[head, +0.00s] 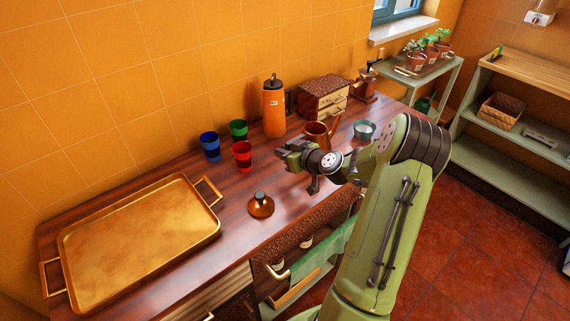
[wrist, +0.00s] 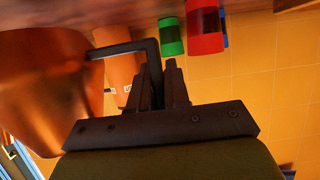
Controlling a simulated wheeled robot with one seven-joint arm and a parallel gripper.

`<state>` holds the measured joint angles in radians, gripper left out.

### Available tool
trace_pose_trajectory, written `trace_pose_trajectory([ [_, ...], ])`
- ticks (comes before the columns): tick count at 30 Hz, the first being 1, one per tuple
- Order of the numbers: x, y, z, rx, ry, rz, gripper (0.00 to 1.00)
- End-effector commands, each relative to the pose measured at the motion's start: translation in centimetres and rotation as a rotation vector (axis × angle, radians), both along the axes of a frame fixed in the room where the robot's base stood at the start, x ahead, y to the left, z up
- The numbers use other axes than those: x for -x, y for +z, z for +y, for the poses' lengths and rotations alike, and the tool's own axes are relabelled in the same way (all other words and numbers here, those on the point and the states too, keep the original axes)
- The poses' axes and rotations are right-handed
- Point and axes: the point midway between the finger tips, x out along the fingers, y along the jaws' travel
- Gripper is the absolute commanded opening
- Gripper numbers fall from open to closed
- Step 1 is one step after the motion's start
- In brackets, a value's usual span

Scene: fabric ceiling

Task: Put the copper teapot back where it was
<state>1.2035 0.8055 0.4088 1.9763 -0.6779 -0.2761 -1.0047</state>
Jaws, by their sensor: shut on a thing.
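The copper teapot (head: 316,136) shows behind my gripper in the head view, spout to the right and open at the top. In the wrist view its copper body (wrist: 45,75) fills the left side, and its dark angular handle (wrist: 124,49) runs to my fingers. My gripper (head: 283,150) is shut on that handle; the fingertips (wrist: 164,75) also show in the wrist view. Whether the teapot's base touches the counter is hidden. A round copper lid with a dark knob (head: 261,206) lies on the counter in front of my gripper.
On the wooden counter are a brass tray (head: 130,232) at left, blue (head: 210,147), green (head: 238,131) and red (head: 242,156) cups, an orange flask (head: 274,110), a tea box (head: 325,98), a grinder (head: 366,82) and a green bowl (head: 364,131). Counter around the lid is clear.

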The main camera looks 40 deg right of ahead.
Motion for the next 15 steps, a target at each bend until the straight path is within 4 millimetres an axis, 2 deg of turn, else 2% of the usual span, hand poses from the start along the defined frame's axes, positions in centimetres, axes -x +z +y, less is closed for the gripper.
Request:
trace_pose_trajectory([
  [6, 0.0, -3.6, 0.1, -0.001, 0.001, -0.003, 0.00],
  [15, -0.1, -3.8, 0.1, 0.004, 0.002, -0.004, 0.00],
])
